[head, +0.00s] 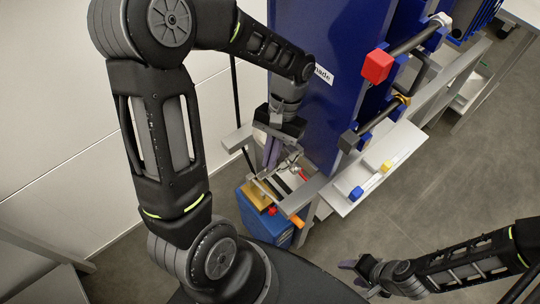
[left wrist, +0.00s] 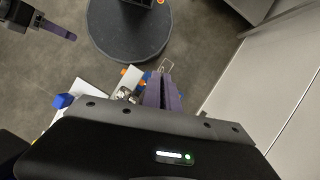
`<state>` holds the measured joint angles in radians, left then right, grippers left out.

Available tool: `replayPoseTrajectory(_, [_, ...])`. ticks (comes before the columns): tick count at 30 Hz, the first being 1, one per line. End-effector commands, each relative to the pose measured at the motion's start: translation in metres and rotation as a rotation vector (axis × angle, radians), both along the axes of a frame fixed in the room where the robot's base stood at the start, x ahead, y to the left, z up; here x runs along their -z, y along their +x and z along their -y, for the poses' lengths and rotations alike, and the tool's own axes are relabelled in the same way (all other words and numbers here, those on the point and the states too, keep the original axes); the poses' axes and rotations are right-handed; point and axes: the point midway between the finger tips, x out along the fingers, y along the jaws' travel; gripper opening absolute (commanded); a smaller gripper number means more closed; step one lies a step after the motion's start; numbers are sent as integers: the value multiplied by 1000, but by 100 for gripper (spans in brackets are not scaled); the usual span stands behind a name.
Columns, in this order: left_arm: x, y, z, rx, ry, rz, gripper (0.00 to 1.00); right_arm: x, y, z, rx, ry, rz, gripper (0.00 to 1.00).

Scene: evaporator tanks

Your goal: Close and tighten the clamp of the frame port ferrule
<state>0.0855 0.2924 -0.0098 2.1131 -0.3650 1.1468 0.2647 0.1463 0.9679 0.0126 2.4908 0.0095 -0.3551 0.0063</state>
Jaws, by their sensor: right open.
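A small shiny metal piece, which looks like the ferrule clamp (head: 291,162), is at the low frame beside the blue tank. It shows in the left wrist view (left wrist: 125,94), just left of my fingers. Whether it is closed is too small to tell. My left gripper (head: 271,154) points down beside it, purple fingers close together. In the left wrist view, the left fingers (left wrist: 163,90) lie nearly side by side, with a thin wire loop (left wrist: 166,65) past their tips. Whether they grip anything is unclear. My right gripper (head: 352,267) is open and apart, low on the right.
The blue tank (head: 335,60) stands behind, with a red cube-shaped knob (head: 377,66) on a pipe. A blue box (head: 262,226) stands below the frame.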

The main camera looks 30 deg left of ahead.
Motion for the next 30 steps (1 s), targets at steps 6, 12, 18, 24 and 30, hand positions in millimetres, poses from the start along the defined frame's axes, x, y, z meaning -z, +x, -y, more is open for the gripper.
replayPoseTrajectory(6, [3,-4,2,15,-4,-11,0,1,0,0,0,0,0,52])
replayPoseTrajectory(12, [3,-4,2,13,-3,-10,0,1,0,0,0,0,0,52])
replayPoseTrajectory(18, [4,-4,2,12,-3,-10,16,1,0,0,0,0,0,52])
replayPoseTrajectory(24, [3,-3,0,12,-1,-9,25,1,0,0,0,0,0,52])
replayPoseTrajectory(30, [2,-2,0,12,-1,-4,25,0,0,0,0,0,0,52])
